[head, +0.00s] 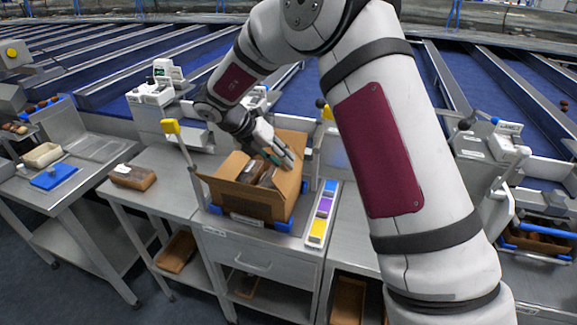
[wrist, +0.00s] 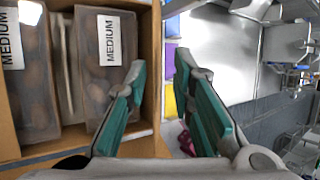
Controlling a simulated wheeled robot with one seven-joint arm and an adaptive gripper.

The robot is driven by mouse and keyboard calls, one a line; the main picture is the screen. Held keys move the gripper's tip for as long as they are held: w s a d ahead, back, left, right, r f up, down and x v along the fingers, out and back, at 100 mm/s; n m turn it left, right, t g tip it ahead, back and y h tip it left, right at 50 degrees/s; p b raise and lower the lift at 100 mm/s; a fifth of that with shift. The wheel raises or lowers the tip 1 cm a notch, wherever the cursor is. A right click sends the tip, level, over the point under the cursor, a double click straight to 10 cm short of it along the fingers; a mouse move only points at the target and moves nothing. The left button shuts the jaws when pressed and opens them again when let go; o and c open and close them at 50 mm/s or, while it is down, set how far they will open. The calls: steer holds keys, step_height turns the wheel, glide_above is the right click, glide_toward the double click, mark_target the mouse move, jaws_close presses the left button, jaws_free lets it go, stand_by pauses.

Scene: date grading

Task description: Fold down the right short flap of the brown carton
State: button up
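The brown carton (head: 243,207) stands open on a metal bench, with flaps raised or spread outward around its top. Its right-hand panel (head: 285,194) slopes at the right side; I cannot tell how much of it is flap. Inside are clear packs of dates labelled MEDIUM (wrist: 108,65). My gripper (head: 276,157) is at the carton's upper right, pointing down. In the wrist view, its teal fingers (wrist: 159,64) are apart, one over the packs and one outside the carton, with the carton's edge (wrist: 156,70) between them. I cannot tell whether either finger touches the cardboard.
A strip of blue, purple and yellow blocks (head: 322,207) lies right of the carton. A post with a yellow top (head: 171,127) rises at the left. Weighing machines (head: 158,88) stand behind. My arm hides part of the right bench.

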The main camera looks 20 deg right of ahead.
steer(key=v, duration=0.9)
steer(key=shift+b, duration=0.45)
steer(key=shift+r, duration=0.1)
